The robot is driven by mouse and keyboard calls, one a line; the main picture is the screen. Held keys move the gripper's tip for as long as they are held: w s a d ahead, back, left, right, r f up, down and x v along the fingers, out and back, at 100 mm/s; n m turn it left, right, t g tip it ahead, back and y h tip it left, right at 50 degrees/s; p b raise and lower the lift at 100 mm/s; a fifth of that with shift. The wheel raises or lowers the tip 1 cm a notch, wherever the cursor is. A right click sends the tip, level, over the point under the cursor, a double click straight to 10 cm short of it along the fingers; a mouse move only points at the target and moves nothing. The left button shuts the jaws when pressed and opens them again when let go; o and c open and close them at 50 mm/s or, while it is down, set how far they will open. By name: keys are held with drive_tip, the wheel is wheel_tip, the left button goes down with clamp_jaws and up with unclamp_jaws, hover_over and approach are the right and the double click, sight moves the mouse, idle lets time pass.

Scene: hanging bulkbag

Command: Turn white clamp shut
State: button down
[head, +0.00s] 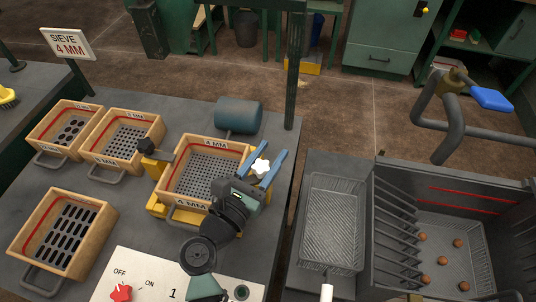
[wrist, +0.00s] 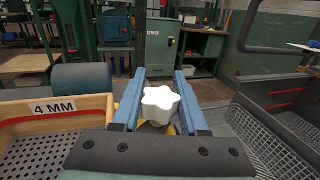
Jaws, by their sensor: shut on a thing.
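The white clamp (head: 261,166) is a star-shaped knob at the right side of the wooden 4 MM sieve (head: 202,143). In the wrist view the white clamp (wrist: 160,104) sits upright between my two blue fingers. My gripper (head: 265,160) is shut on the knob, with one finger on each side; it also shows in the wrist view (wrist: 159,90). The knob's underside and stem are mostly hidden, with a bit of yellow mount showing below. The sieve rests on a yellow frame (head: 156,206), with a dark knob (head: 170,148) at its left.
A blue-grey cylinder (head: 238,115) stands behind the sieve. Several other wooden sieves (head: 66,236) lie at left. A green post (head: 294,65) rises at the table's back corner. Right are a wire basket (head: 333,215), a dark bin (head: 456,240) with brown balls, and a blue-handled pipe (head: 491,99).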

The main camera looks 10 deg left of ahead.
idle(0.3)
drive_tip(key=shift+c, duration=2.2)
unclamp_jaws()
drive_tip(key=shift+s, duration=0.1)
drive_tip(key=b+v, duration=0.1)
drive_tip(key=v, duration=1)
drive_tip(key=shift+s+a+f, duration=0.1)
drive_tip(key=shift+s, duration=0.2)
drive_tip(key=shift+s+a+b, duration=0.15)
drive_tip(key=shift+s+b, duration=0.15)
drive_tip(key=shift+s, duration=0.25)
